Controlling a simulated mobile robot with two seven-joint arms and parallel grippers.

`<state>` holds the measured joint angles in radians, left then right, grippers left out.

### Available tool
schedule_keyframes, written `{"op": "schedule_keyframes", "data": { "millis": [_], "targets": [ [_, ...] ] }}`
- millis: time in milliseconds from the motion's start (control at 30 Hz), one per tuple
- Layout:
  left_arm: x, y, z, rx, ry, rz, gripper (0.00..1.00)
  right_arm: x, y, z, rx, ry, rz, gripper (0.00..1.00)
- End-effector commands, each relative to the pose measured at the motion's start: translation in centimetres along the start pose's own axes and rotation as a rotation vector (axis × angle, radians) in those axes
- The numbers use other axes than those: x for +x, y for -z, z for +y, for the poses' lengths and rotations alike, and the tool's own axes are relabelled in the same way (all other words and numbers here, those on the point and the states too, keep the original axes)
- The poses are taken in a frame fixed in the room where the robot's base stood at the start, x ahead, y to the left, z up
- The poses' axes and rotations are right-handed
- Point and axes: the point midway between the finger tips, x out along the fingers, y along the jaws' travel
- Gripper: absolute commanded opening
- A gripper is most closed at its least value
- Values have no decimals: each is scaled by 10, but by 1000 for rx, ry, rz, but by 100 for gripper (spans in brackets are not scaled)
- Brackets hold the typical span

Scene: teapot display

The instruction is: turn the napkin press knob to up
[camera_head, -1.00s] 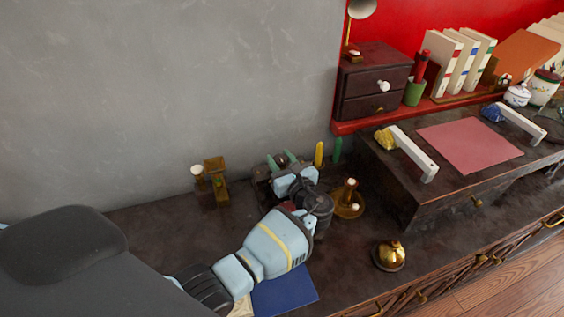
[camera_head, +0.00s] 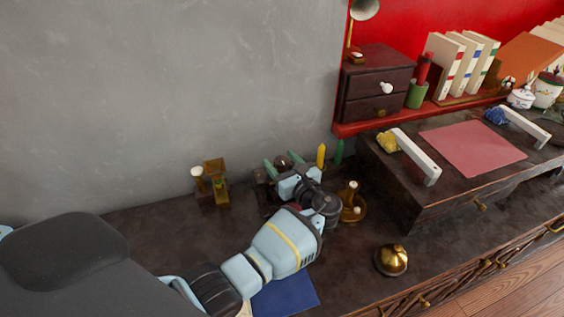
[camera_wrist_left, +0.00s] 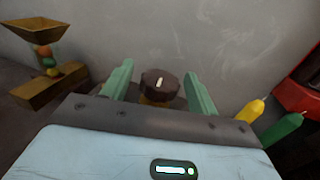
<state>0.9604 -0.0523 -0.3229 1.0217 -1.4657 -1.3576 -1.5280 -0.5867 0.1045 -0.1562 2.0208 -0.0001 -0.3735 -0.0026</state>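A dark round knob (camera_wrist_left: 158,84) with a white mark on its top shows in the left wrist view, with a brass part below it. The white mark points nearly straight away from my gripper, slightly tilted to the right. My left gripper (camera_wrist_left: 157,82) is open, with one green finger on each side of the knob and a visible gap to both. In the head view the left gripper (camera_head: 284,163) reaches over the dark counter near the wall, and the knob (camera_head: 283,161) shows small between the fingers. The body under the knob is mostly hidden by the gripper. My right gripper is not in view.
A brass hopper stand (camera_head: 213,180) is left of the gripper. Yellow (camera_head: 321,155) and green (camera_head: 338,151) pointed objects stand to its right. A brass dish with a bottle (camera_head: 350,200), a brass bell (camera_head: 391,259) and a blue cloth (camera_head: 285,296) are nearer the front.

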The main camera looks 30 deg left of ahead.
Motion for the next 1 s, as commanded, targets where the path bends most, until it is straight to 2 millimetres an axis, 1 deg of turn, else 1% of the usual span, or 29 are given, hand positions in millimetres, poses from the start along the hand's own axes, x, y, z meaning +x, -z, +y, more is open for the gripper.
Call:
{"op": "schedule_keyframes", "data": {
  "millis": [167, 267, 367, 600, 700, 833, 1000],
  "targets": [
    [0, 0, 0, 0, 1, 0, 59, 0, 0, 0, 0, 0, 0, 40],
    [-6, 0, 0, 0, 2, 0, 59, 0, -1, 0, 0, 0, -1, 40],
    [-18, 0, 0, 0, 3, 1, 59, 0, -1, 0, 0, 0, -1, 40],
    [-57, 0, 0, -1, 2, 2, 59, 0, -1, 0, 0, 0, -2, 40],
    [-68, 0, 0, 0, 1, 1, 59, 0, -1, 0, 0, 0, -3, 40],
    [-77, 0, 0, 0, 1, 1, 59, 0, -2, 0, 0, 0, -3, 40],
    [-79, 0, 0, 0, 0, 0, 59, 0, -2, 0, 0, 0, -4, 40]
  ]
}}
